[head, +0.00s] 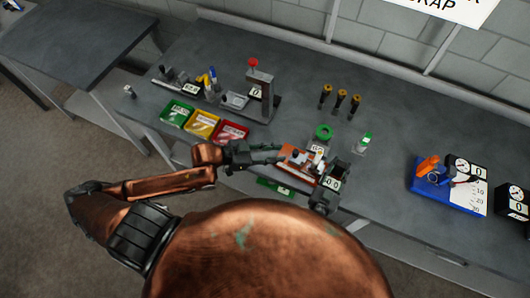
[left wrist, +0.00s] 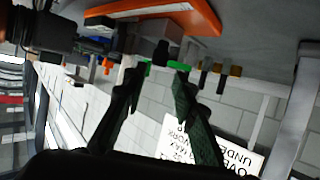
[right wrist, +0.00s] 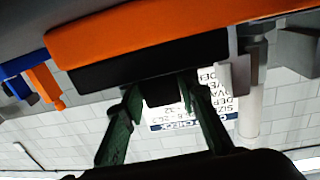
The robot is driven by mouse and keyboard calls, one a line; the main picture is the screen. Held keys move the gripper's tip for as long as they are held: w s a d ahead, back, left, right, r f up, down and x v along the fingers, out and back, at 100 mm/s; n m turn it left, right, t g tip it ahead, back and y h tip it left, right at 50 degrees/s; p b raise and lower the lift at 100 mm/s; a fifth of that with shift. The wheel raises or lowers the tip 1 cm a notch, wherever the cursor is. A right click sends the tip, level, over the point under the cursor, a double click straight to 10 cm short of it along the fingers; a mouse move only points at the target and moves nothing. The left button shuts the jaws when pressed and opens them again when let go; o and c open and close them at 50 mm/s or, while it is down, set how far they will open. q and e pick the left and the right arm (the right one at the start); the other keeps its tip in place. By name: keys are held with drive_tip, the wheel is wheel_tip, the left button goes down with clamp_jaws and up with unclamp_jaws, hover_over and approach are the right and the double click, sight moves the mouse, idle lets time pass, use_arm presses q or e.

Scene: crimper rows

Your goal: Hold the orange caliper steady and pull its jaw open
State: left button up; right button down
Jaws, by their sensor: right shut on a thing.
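The orange caliper (head: 296,160) lies near the front edge of the bench, between my two grippers. My left gripper (head: 279,152) is at its left end. In the left wrist view the caliper's orange body (left wrist: 190,14) with a pale strip crosses the top. The left fingers (left wrist: 157,72) are apart with a visible gap, below a grey block with a dark end. My right gripper (head: 330,172) is at the caliper's right side. In the right wrist view its fingers (right wrist: 163,86) are shut on a dark block under the caliper's orange and black body (right wrist: 150,38). The jaw gap is hidden.
A green ring (head: 323,131) and a green-capped bottle (head: 364,143) stand behind the caliper. Green, yellow and red bins (head: 233,133) are at the left, beside a red-knobbed stand (head: 258,95). Bare bench lies between.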

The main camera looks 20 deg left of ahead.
use_arm(q)
drive_tip(key=shift+v, duration=2.6)
use_arm(e)
drive_tip(key=c, duration=1.4)
unclamp_jaws()
drive_tip(key=shift+c, duration=0.2)
drive_tip(key=shift+s, duration=0.1)
